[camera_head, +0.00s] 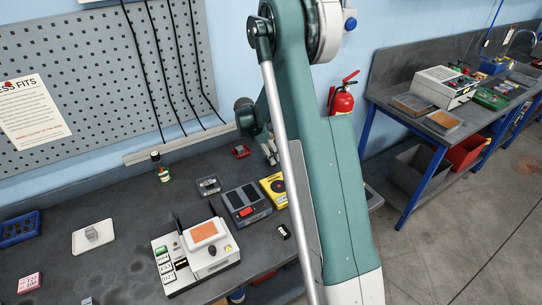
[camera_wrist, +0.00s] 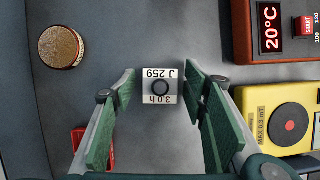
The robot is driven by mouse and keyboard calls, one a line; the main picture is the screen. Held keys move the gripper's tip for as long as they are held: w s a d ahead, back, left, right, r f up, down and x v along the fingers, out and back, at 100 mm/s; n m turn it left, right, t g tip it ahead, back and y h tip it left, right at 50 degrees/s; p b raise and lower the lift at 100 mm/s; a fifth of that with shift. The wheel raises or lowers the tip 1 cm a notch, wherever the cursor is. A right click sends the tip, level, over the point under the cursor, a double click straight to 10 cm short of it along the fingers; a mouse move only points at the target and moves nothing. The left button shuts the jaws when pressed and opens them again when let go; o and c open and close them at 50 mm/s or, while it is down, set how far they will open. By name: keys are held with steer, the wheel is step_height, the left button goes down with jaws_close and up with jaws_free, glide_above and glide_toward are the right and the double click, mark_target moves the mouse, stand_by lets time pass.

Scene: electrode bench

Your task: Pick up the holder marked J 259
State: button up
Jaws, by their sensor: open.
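The holder marked J 259 (camera_wrist: 160,88) shows in the wrist view as a small white block. Its print is upside down, with "3.0 h" on it too and a dark round spot in the middle. My gripper (camera_wrist: 161,72) is open, its green fingers spread to the left and right of the holder with a gap on each side. Nothing is held. In the head view my gripper (camera_head: 271,152) shows only in part behind my arm, and I cannot make out the holder there.
In the wrist view a yellow device (camera_wrist: 262,103) and a red-framed 20°C display (camera_wrist: 242,38) lie right. A brown round-topped object (camera_wrist: 61,47) is at upper left, a red object (camera_wrist: 80,136) beside the left finger. In the head view a white device (camera_head: 222,258) stands at the front.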

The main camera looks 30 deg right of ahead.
steer(key=c, duration=1.2)
steer(key=shift+r, duration=0.1)
steer(key=shift+r, duration=4.9)
